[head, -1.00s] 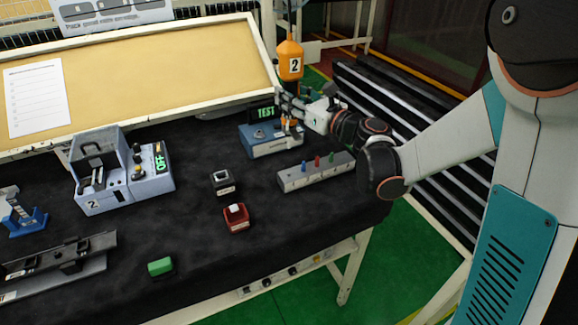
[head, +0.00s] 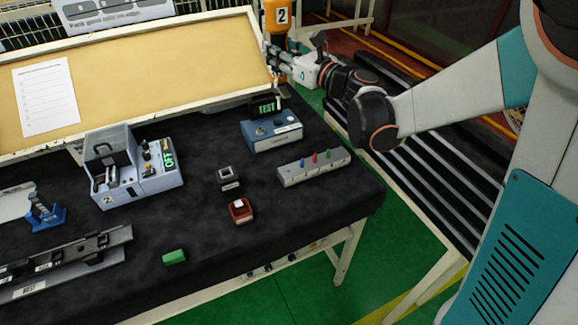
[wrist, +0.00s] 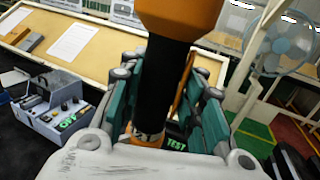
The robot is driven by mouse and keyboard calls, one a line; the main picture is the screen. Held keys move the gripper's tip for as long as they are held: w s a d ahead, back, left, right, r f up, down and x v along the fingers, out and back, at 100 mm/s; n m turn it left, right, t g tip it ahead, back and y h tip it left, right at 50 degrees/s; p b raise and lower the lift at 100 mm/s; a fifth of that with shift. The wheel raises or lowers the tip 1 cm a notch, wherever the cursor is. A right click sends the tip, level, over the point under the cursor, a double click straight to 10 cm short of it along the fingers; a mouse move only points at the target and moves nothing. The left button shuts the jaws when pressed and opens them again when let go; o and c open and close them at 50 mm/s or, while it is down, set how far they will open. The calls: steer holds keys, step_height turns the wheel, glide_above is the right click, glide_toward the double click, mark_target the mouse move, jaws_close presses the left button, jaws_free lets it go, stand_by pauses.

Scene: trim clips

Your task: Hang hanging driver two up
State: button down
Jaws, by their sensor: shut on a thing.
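Driver two, an orange tool marked "2" (head: 279,16), stands upright at the top edge of the head view, its top cut off. In the wrist view its orange upper body (wrist: 180,14) and black grip (wrist: 163,90) fill the middle. My gripper (head: 277,65) is shut around the black grip, with a teal-padded finger on each side in the wrist view (wrist: 168,95). The driver is held above the rear of the blue-grey TEST box (head: 272,134), near the board's right corner. The driver's lower tip is hard to make out.
The framed tan board (head: 160,72) rises behind the black bench top (head: 200,245). A grey block with coloured pegs (head: 313,167), a red button box (head: 240,211) and a grey machine marked 2 (head: 135,180) stand on the bench. A roller conveyor (head: 430,180) lies to the right.

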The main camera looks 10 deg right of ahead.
steer(key=w+a+r, duration=0.1)
steer(key=w+a, duration=0.1)
steer(key=a, duration=0.3)
steer(key=shift+w+a+r+p, duration=0.15)
steer(key=shift+w+r+p, duration=0.25)
steer(key=c, duration=1)
jaws_free()
steer(key=shift+c, duration=0.2)
steer(key=o, duration=0.8)
steer(key=shift+o, duration=0.2)
